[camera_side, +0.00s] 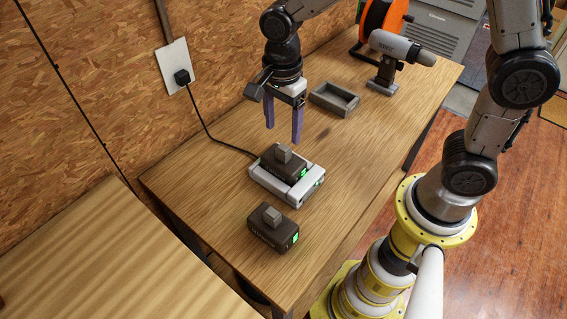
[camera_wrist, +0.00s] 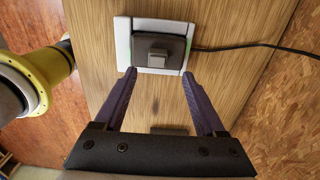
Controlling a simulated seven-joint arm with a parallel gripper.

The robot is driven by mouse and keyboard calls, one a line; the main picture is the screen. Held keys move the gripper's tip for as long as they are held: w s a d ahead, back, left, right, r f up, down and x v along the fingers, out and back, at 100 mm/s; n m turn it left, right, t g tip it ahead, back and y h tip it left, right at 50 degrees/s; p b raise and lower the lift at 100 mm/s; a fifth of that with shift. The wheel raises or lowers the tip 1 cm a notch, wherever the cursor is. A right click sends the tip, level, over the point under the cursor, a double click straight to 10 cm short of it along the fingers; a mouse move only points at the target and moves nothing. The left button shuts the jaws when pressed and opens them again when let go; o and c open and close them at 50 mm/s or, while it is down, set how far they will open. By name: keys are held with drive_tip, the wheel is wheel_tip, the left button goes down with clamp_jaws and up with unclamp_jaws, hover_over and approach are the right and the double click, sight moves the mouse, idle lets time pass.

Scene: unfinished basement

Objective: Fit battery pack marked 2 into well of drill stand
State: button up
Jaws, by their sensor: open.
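One dark battery pack (camera_side: 284,166) with a grey block on top sits in a pale charger (camera_side: 262,184). The pack (camera_wrist: 150,48) and charger (camera_wrist: 123,45) also show in the wrist view. A second dark pack (camera_side: 268,232) with a green light stands on the table in front of the charger. I cannot read a number on either pack. A grey open-topped rectangular holder (camera_side: 325,102) lies behind the charger and looks empty; it may be the drill stand's well. My gripper (camera_side: 283,134) is open and empty, pointing down above the table just behind the charger; it also shows in the wrist view (camera_wrist: 158,75).
A grey and black drill (camera_side: 390,55) stands upright near the back right, beside an orange reel (camera_side: 380,20). A black cord (camera_side: 212,135) runs from the charger to a wall outlet (camera_side: 178,68). The wooden table is clear between the charger and the holder.

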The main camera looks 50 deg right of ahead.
sight(283, 147)
drive_tip(key=shift+s+a+f, duration=0.1)
drive_tip(key=shift+f, duration=1.35)
drive_tip(key=shift+s+a+f, duration=0.1)
drive_tip(key=shift+f, duration=1.35)
clamp_jaws()
drive_tip(key=shift+r, duration=0.1)
